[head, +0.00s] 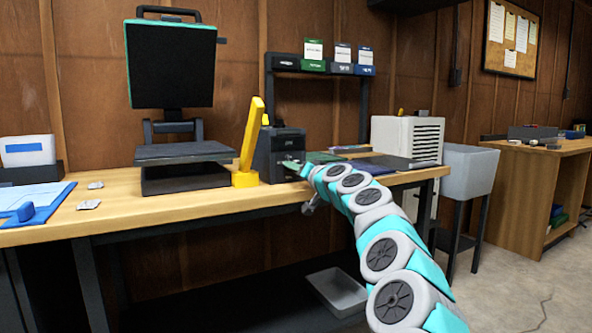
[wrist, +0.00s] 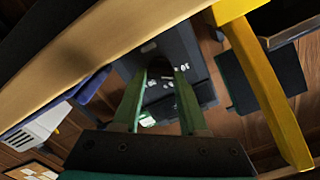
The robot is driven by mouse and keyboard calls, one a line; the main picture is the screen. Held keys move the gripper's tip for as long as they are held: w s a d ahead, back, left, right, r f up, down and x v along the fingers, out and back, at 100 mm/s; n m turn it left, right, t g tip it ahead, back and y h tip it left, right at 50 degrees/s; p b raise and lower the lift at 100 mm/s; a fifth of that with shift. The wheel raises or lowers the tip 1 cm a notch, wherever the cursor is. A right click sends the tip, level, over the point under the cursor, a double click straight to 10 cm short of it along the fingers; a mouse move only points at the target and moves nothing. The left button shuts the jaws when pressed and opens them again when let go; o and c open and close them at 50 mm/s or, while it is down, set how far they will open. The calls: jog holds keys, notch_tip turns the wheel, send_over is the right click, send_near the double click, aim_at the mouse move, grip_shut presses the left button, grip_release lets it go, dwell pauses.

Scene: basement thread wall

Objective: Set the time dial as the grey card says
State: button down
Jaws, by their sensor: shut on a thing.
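A dark control box (head: 268,146) stands on the bench, right of the yellow lever. Its face (wrist: 180,100) shows in the wrist view, with small white markings and a dark round knob (wrist: 160,70) that looks like the time dial. My gripper (wrist: 160,76) is shut on this knob, its two green fingers on either side. In the head view my gripper (head: 298,166) is at the front of the box and my arm hides part of it. The dial's setting is too small to read. I cannot tell for sure which card is the grey card; small cards stand on a rack (head: 342,68).
A press with a raised dark plate (head: 170,65) stands left of the box. A yellow lever (head: 252,135) rises close beside the box and also shows in the wrist view (wrist: 265,85). A blue mat (head: 35,200) lies at far left. A white slatted unit (head: 407,138) stands right.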

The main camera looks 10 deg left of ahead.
jog(key=m+p, duration=0.1)
jog(key=m, duration=0.4)
jog(key=shift+r+m, duration=0.1)
jog(key=shift+m, duration=0.3)
jog(key=m+p, duration=0.3)
jog(key=m, duration=0.3)
jog(key=shift+r, duration=0.1)
jog(key=m+p, duration=0.2)
jog(key=m, duration=0.3)
jog(key=shift+m+p, duration=0.35)
jog(key=shift+m, duration=0.05)
jog(key=m+p, duration=0.3)
jog(key=m, duration=0.2)
jog(key=shift+m, duration=0.4)
jog(key=shift+c, duration=2.2)
grip_release()
jog(key=shift+f, duration=0.25)
